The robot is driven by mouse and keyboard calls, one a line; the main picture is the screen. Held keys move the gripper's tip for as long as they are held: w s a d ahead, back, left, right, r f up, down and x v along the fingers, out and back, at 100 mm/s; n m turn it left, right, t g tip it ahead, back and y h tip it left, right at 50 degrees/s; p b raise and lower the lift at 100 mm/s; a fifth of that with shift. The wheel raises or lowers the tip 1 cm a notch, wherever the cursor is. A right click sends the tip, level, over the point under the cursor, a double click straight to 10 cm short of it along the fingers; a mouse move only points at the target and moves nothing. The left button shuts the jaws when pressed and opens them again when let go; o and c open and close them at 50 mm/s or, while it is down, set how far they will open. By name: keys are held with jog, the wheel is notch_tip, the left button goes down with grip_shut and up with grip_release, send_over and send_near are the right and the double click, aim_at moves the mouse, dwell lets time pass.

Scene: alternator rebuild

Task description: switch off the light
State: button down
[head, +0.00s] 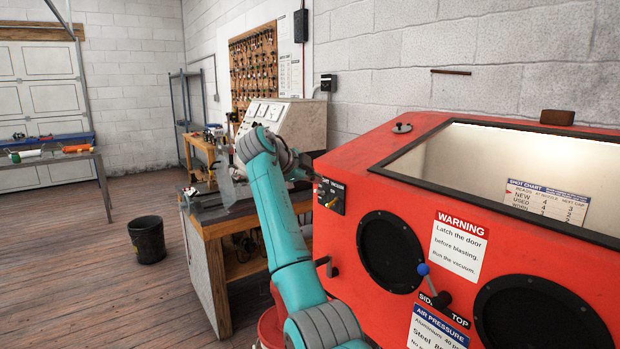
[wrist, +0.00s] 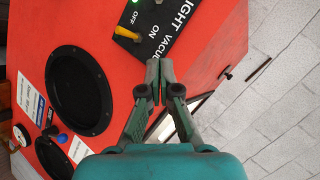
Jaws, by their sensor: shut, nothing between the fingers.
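The red blasting cabinet (head: 360,155) carries a black switch panel (head: 338,188) on its left front, which also shows in the wrist view (wrist: 165,22). The panel bears light and vacuum labels and OFF and ON marks. A yellow toggle (wrist: 126,33) shows there, with a small green spot at the picture's top edge. The light's own switch is not clear; the panel is cut off by the frame. The cabinet's window (head: 480,165) is bright inside. My gripper (wrist: 159,66) is shut and empty, its tips close to the panel's lower edge in the picture; contact cannot be told.
Two round black glove ports (head: 390,252) and a blue-knobbed lever (head: 424,270) are on the cabinet front. A wooden workbench (head: 215,230) with a grey machine stands behind my arm. A black bucket (head: 147,240) stands on the open floor at left.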

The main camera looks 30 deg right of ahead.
aim_at(319, 192)
jog(key=x, duration=0.6)
jog(key=shift+d+f, duration=0.15)
jog(key=shift+d, duration=0.1)
jog(key=shift+w+a+f, duration=0.25)
jog(key=shift+w, duration=0.25)
jog(key=shift+w+a+f, duration=0.25)
jog(key=shift+w, duration=0.25)
jog(key=shift+w+a+f, duration=0.1)
jog(key=shift+w+f, duration=0.35)
jog(key=shift+w, duration=0.25)
